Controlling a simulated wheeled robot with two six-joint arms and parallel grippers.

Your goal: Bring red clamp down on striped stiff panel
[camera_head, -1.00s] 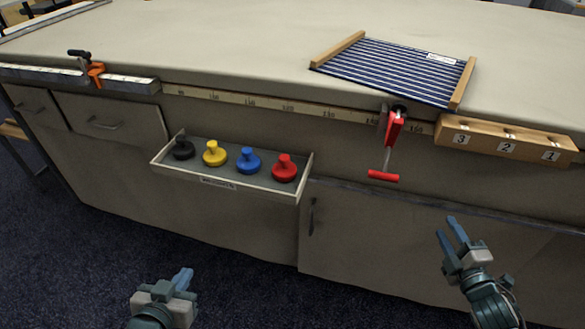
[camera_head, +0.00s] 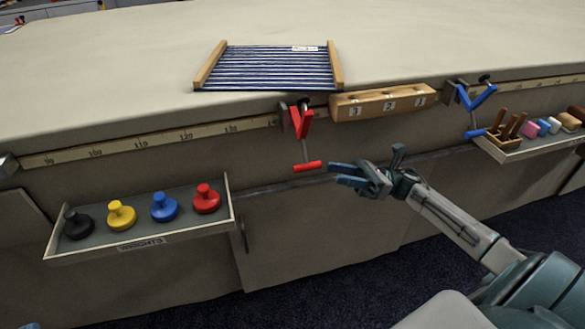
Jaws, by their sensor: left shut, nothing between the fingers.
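The striped stiff panel (camera_head: 268,69), dark blue and white with wooden side strips, lies flat on the table top near its front edge. The red clamp (camera_head: 301,122) hangs at the table's front edge, just below the panel's right part, with its red handle bar (camera_head: 307,166) hanging low. Whether its jaw touches the panel cannot be told. My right gripper (camera_head: 368,163) is open and empty, just right of the handle bar and apart from it. Only a tip of my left gripper (camera_head: 25,326) shows at the bottom left edge, shut and empty.
A wooden block (camera_head: 383,102) with numbered slots is fixed right of the red clamp. A blue clamp (camera_head: 474,98) hangs further right, above a tray (camera_head: 515,153) of small items. A weights tray (camera_head: 140,243) juts out at lower left. The table top (camera_head: 440,40) is mostly clear.

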